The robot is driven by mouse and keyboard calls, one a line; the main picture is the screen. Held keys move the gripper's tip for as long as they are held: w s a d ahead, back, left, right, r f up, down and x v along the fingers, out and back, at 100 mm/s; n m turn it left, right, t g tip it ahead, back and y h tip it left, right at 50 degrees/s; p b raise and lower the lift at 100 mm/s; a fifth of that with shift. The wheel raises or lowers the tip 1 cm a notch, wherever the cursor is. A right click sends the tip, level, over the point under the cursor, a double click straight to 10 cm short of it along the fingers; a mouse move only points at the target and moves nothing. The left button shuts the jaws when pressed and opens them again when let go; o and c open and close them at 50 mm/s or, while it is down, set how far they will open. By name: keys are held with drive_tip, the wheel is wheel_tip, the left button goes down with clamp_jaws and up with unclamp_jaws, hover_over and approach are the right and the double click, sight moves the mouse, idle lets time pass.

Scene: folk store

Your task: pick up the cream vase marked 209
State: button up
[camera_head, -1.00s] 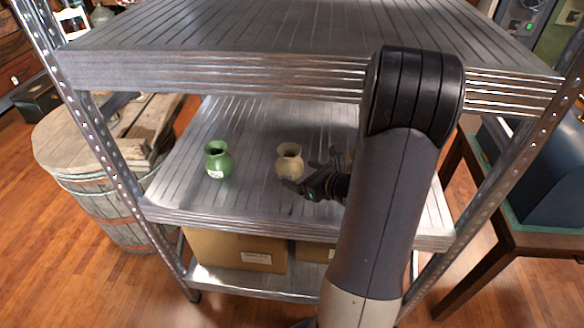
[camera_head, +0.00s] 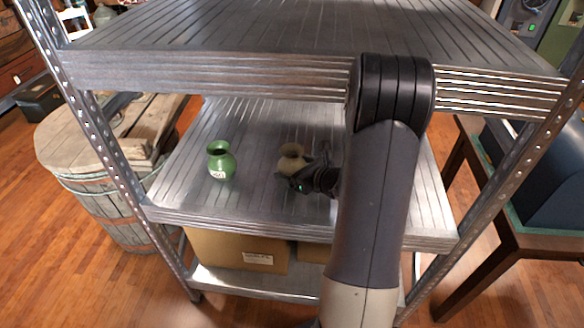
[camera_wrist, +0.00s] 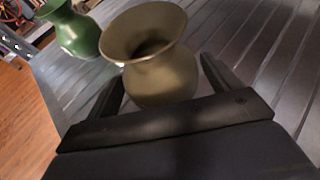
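The cream vase (camera_head: 291,158) stands upright on the middle metal shelf, partly hidden by my gripper in the head view. No number on it can be read. My gripper (camera_head: 297,183) is low at the vase's near right side. In the wrist view the vase (camera_wrist: 152,62) sits between the two open fingers of my gripper (camera_wrist: 163,85), one on each side. A gap seems to show beside the right finger. I cannot tell whether the left finger touches the vase.
A green vase (camera_head: 221,161) with a white label stands to the left on the same shelf (camera_head: 185,195); it also shows in the wrist view (camera_wrist: 72,30). The upper shelf (camera_head: 220,70) hangs above. A cardboard box (camera_head: 236,250) sits below. A wooden barrel (camera_head: 105,205) stands left.

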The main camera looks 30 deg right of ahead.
drive_tip(key=c, duration=0.9)
drive_tip(key=shift+r, duration=0.1)
